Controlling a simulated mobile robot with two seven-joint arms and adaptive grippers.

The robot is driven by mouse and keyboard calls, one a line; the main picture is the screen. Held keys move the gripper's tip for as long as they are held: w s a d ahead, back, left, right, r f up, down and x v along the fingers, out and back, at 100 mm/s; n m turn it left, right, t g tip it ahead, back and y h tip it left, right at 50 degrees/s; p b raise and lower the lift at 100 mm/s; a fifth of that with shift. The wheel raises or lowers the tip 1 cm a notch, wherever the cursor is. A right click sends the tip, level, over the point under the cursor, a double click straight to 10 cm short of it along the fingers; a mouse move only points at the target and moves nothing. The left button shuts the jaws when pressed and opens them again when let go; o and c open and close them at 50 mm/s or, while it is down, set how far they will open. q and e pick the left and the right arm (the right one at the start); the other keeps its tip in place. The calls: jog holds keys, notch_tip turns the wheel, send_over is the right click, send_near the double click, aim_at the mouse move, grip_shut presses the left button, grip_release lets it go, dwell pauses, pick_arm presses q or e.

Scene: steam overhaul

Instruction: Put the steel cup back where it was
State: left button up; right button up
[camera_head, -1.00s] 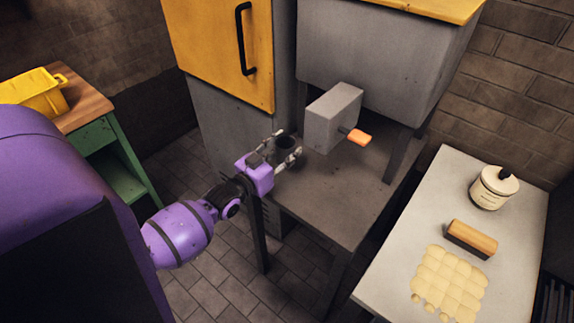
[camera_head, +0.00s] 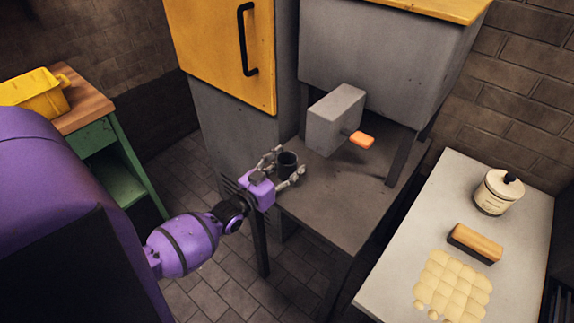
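The steel cup (camera_head: 288,160) is a small dark grey cup, upright on or just above the left side of the grey metal stand (camera_head: 335,205), left of the machine's grey spout box (camera_head: 334,118). My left gripper (camera_head: 287,166) has one finger on each side of the cup, with the palm in front of it. The fingers are spread; I cannot tell whether they touch the cup's wall. The cup's lower part is partly hidden by the gripper. My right gripper is not in view.
An orange-tipped lever (camera_head: 361,140) sticks out from the spout box. At right, a pale table (camera_head: 400,270) holds a lidded jar (camera_head: 496,192), a wooden brush (camera_head: 475,243) and cream dough-like pieces (camera_head: 452,285).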

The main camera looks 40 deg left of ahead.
pick_arm(q)
jog(key=shift+r, duration=0.2)
jog(key=s, duration=1.2)
jog(key=s+d+f+g, duration=0.3)
jog(key=s+d+f, duration=0.2)
jog(key=s, duration=0.4)
jog(key=s+d+f+g, duration=0.3)
jog(key=s+d+f, duration=0.3)
jog(key=s, duration=0.4)
jog(key=s+d+f+g+y, duration=0.1)
jog(key=s+d+f+g, duration=0.3)
jog(key=s+f, duration=0.3)
jog(key=s+d, duration=0.1)
jog(key=s, duration=0.2)
jog(key=shift+s+d+b, duration=0.15)
jog(key=shift+d+b, duration=0.1)
jog(key=shift+b, duration=0.15)
jog(key=shift+s+a+f+g, duration=0.1)
jog(key=shift+s+g, duration=0.05)
jog(key=shift+s, duration=0.3)
jog(key=shift+s+a+f+g, duration=0.1)
jog(key=shift+s+g, duration=0.05)
jog(key=shift+s, duration=0.3)
